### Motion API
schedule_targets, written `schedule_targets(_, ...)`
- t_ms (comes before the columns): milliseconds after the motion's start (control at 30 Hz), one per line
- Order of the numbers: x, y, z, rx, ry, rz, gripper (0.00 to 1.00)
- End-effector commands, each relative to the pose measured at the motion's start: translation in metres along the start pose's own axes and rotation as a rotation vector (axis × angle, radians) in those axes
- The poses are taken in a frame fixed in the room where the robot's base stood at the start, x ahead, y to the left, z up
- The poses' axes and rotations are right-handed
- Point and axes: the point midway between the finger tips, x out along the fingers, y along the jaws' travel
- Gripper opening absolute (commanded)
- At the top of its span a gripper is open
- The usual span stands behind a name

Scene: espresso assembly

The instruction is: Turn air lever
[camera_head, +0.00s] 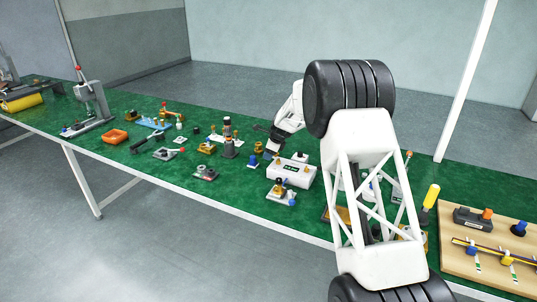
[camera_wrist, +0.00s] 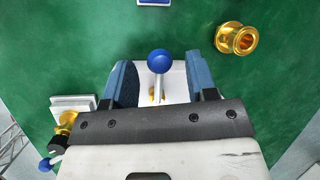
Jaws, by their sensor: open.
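In the wrist view, a lever with a blue ball knob (camera_wrist: 160,61) stands up from a white plate (camera_wrist: 177,84) with a brass part at its foot. My gripper (camera_wrist: 162,78) is open, with one blue-grey finger on each side of the lever. Gaps show between the knob and both fingers, so I see no grip on it. The lower part of the plate is hidden behind my gripper's body. In the head view, my gripper (camera_head: 264,137) is over the green table; I cannot tell there which part lies between its fingers.
A brass spool-shaped part (camera_wrist: 237,38) lies right of my gripper. A white block with a brass fitting (camera_wrist: 66,120) is at lower left. In the head view, a white box (camera_head: 292,172) stands near my gripper, and an orange tray (camera_head: 115,136) is farther left.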

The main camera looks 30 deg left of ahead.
Motion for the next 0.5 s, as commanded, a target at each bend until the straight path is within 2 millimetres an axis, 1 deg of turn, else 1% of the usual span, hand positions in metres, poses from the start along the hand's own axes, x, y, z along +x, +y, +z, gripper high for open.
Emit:
schedule_targets(200, 0.0095, -0.0004, 0.0003, 0.0, 0.0, -0.002, 0.52)
schedule_targets(500, 0.0108, -0.0004, 0.0003, 0.0, 0.0, -0.002, 0.52)
